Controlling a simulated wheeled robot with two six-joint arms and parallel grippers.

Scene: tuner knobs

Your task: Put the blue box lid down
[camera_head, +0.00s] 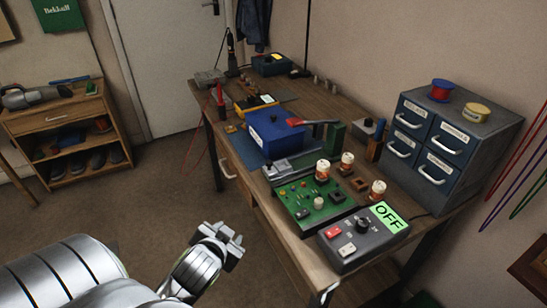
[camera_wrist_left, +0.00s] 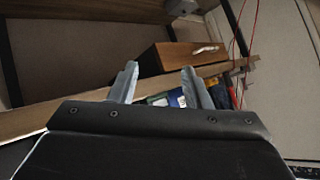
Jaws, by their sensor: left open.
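I cannot tell whether that top is a separate lid. My left gripper (camera_head: 228,240) is open and empty, in front of the bench's near edge and apart from the box. In the left wrist view, the two fingers (camera_wrist_left: 158,84) stand apart with the bench edge and drawer beyond them. Something small and blue (camera_wrist_left: 177,98) shows between the fingers there, partly hidden by them. My right gripper is not in view.
A red-handled tool (camera_head: 308,122) lies close right of the box. A green board (camera_head: 310,202), several orange-white jars and a grey unit reading OFF (camera_head: 362,238) fill the near bench. A blue drawer cabinet (camera_head: 450,140) stands at the right. The floor left of the bench is clear.

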